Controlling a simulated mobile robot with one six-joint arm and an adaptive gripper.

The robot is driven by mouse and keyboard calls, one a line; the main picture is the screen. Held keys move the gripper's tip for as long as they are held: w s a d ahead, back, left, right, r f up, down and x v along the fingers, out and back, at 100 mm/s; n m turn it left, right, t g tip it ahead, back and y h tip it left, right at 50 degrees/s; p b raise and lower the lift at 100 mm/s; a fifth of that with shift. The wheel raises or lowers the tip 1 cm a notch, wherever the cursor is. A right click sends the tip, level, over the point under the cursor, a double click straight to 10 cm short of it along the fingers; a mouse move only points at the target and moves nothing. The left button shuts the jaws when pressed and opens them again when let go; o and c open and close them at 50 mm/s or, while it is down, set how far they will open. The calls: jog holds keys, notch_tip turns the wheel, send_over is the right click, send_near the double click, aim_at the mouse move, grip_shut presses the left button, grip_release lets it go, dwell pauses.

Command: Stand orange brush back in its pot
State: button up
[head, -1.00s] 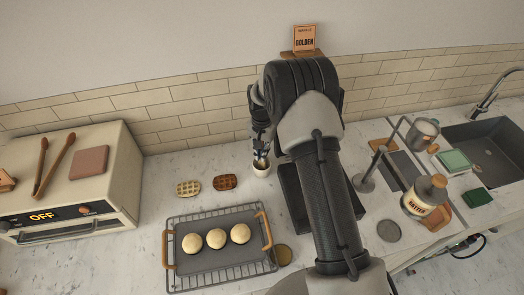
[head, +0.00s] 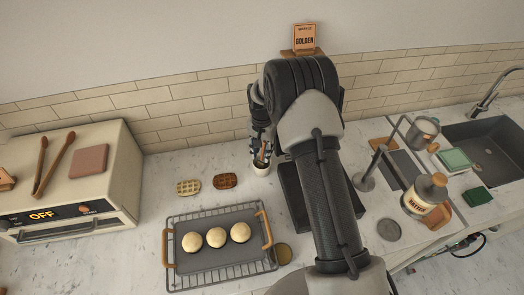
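A small white pot (head: 261,170) stands on the counter near the back wall, left of my arm. The brush (head: 264,155) shows as a thin orange-brown handle above the pot, with its lower end at or inside the pot's mouth. My gripper (head: 262,149) points down just above the pot, around the upper part of the brush. My arm and the gripper hide much of the brush. The fingers are small and dark, so I cannot tell whether they grip the handle or stand apart from it.
A wire rack (head: 182,272) with a tray of three pale rounds is in front. A dark tray (head: 291,206) lies partly behind my arm. A batter bottle (head: 426,196) and sink (head: 490,150) are right.

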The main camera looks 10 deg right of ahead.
jog(key=shift+r, duration=4)
jog(key=shift+s+r, duration=0.1)
jog(key=shift+r, duration=0.25)
jog(key=s+r+n+t+b, duration=0.25)
jog(key=s+r+b, duration=0.35)
jog(key=s+r, duration=0.9)
jog(key=s+f+n+t+b, duration=0.1)
jog(key=s+f+n+b, duration=0.1)
jog(key=s, duration=0.8)
jog(key=s+f+n+t+b, duration=0.1)
jog(key=s+f+n+b, duration=0.1)
jog(key=s, duration=0.9)
jog(key=shift+b, duration=0.65)
jog(key=shift+n, duration=0.25)
jog(key=shift+c, duration=0.5)
